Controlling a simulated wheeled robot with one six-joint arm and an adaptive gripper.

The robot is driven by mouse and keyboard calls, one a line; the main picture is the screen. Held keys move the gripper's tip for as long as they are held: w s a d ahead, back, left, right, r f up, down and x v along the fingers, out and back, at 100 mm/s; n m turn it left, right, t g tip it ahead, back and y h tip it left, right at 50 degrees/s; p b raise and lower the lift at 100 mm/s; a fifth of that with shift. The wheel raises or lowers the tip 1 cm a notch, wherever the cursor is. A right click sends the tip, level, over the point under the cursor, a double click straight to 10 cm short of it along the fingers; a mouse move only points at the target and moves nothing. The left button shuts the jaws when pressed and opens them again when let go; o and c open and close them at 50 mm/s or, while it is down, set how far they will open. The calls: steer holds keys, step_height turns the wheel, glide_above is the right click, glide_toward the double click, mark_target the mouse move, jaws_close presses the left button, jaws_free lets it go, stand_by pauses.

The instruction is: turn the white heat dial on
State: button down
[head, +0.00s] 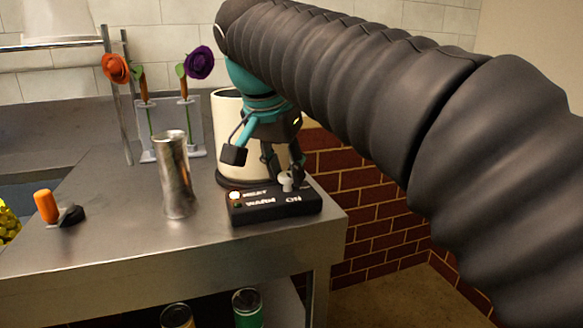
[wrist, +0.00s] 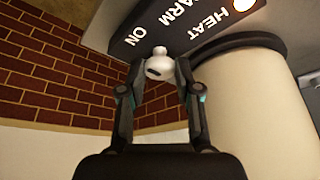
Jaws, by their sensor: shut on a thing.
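The white heat dial (head: 286,181) sits on top of a black control box (head: 275,208) near the counter's right front corner. In the wrist view the dial (wrist: 159,64) is between my two fingertips, beside the word ON. My gripper (head: 284,172) reaches down to it from above and is shut on it; in the wrist view my gripper (wrist: 158,72) has a finger on each side of the dial. The box carries the words HEAT, WARM and ON. A bright lamp (wrist: 243,5) glows by HEAT. The dial's exact turn angle is hard to read.
A cream cylindrical pot (head: 228,135) stands right behind the box. A metal vase (head: 175,175) stands to its left. An orange-handled tool (head: 46,207) lies further left. An orange flower (head: 116,67) and a purple flower (head: 199,62) stand in a rack behind.

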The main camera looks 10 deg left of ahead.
steer(key=shift+f, duration=0.1)
stand_by(0.3)
steer(key=c, duration=0.8)
jaws_free()
steer(key=v, duration=1.2)
